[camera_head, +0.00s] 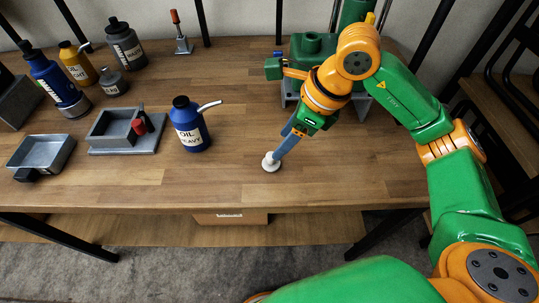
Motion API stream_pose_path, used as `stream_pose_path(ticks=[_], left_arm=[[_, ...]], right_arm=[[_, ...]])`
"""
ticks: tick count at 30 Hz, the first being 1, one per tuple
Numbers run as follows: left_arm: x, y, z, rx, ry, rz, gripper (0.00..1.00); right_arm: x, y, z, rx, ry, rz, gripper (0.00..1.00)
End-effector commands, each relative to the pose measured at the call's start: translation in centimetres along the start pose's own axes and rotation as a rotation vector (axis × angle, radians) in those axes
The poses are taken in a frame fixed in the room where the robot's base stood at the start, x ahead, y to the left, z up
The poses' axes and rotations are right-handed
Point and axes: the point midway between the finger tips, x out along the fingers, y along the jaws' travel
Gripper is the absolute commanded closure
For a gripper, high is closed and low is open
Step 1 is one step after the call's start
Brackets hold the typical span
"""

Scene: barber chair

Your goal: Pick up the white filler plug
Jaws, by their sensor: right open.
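The white filler plug (270,163) is a small round piece on the wooden table, right of the blue oil can. My right gripper (276,156) reaches down to it from the upper right, with its blue-grey fingers at the plug. The jaws are open around or just beside the plug; the fingers cover part of it, and I cannot tell whether they touch it. My left gripper is not in view.
A blue oil can (191,125) with a spout stands left of the plug. A grey tray (41,152), a grey box on a plate (112,131) and several bottles stand further left. A green housing (312,48) sits behind my arm. The front table area is clear.

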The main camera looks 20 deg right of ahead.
Motion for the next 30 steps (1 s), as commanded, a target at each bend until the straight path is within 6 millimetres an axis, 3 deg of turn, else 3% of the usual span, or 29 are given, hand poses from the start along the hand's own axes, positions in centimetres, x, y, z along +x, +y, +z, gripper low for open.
stream_pose_path(ticks=[4,8,15,17,22,30], left_arm=[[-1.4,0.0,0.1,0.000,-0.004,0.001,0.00],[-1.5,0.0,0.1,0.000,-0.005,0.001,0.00],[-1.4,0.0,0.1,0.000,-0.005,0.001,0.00],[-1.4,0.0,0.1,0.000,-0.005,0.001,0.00],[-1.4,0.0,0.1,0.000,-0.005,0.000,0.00],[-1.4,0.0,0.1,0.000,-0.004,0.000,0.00]], right_arm=[[2.5,0.4,-0.2,0.000,0.002,0.009,0.39],[4.8,0.4,-0.2,-0.002,-0.002,0.007,0.39],[5.4,0.4,-0.2,-0.003,-0.005,0.006,0.39],[5.4,0.4,-0.2,-0.003,-0.005,0.006,0.52],[5.3,0.4,-0.2,-0.003,-0.005,0.006,0.98],[5.3,0.4,-0.2,-0.003,-0.005,0.006,1.00]])
